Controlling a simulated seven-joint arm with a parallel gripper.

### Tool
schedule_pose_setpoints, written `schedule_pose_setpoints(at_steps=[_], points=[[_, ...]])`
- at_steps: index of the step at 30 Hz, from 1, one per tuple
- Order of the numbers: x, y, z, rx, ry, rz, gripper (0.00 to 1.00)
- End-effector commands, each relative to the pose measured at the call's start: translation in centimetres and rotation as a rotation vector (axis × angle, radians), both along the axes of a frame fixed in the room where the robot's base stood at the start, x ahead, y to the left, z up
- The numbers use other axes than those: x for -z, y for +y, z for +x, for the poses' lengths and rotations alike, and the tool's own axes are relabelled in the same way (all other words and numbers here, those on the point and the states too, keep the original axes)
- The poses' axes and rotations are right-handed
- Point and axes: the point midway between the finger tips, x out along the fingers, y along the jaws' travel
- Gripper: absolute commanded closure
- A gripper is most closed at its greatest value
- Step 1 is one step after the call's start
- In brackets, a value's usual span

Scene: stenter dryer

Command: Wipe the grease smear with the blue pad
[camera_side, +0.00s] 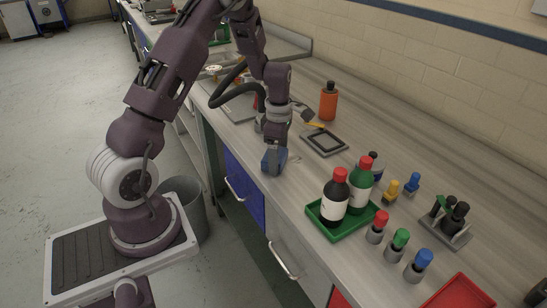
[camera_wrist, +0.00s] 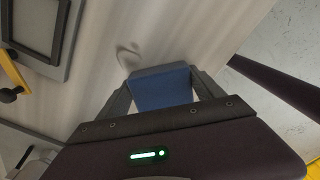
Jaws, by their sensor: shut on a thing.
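My gripper (camera_side: 276,160) is low over the worktop near its front edge, shut on the blue pad (camera_side: 272,161). In the wrist view the blue pad (camera_wrist: 162,87) sits between the two fingers of my gripper (camera_wrist: 162,95). The grease smear (camera_wrist: 128,55) is a grey, curved mark on the worktop, just beyond the pad. In the side view the smear (camera_side: 295,159) shows faintly just right of the pad. The pad is close to the worktop; I cannot tell whether it touches. Any part of the smear under the pad is hidden.
A dark square frame (camera_side: 324,142) lies behind the pad. A green tray (camera_side: 315,212) holding red-capped bottles stands to the right, with several small capped bottles beyond. An orange bottle (camera_side: 328,102) stands at the back. The worktop's front edge (camera_wrist: 228,60) is close to my gripper.

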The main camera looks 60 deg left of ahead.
Motion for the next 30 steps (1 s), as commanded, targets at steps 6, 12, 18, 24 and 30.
schedule_pose_setpoints(at_steps=[6,12,18,24,30], points=[[0.0,0.0,2.0,-0.001,-0.001,0.001,0.61],[0.1,0.1,3.9,-0.001,-0.001,0.001,0.61],[0.0,0.0,5.7,0.001,-0.001,0.001,0.61],[0.0,0.0,7.5,-0.001,-0.001,0.001,0.61],[-1.8,0.0,8.2,-0.001,-0.005,0.002,0.61]])
